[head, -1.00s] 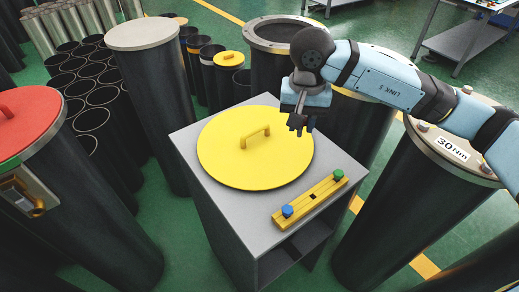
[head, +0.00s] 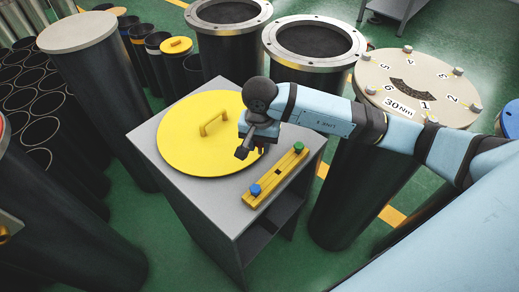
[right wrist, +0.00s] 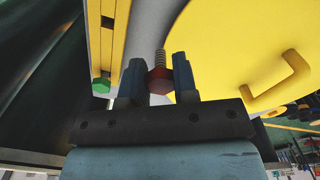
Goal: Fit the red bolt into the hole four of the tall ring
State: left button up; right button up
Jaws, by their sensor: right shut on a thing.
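My right gripper (head: 243,152) is low over the right edge of the round yellow lid (head: 185,150). In the right wrist view, its two fingers (right wrist: 158,82) are shut on the head of the red bolt (right wrist: 160,80), with the threaded shank pointing away from the palm. I cannot make out the bolt in the head view. Two dark cylinders have open metal rings, a nearer ring (head: 357,50) and a farther ring (head: 262,18). A third cylinder has a pale plate (head: 370,75) with numbers and bolts around its rim. My left gripper is out of view.
The lid lies on a grey stand (head: 222,205). Beside it lies a yellow bar (head: 277,180) with a blue bolt (head: 255,190) and a green bolt (head: 298,147). A tall capped cylinder (head: 90,33) stands at the left. Green floor shows between.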

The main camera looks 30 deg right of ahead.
aim_at(260, 153)
notch_tip(260, 153, down, 4)
jog(key=shift+f+p, duration=0.1)
jog(key=shift+p, duration=0.3)
jog(key=shift+f, duration=0.1)
jog(key=shift+f+b, duration=0.15)
jog(key=shift+b, duration=0.2)
jog(key=o, duration=0.9)
jog(key=shift+o, duration=0.2)
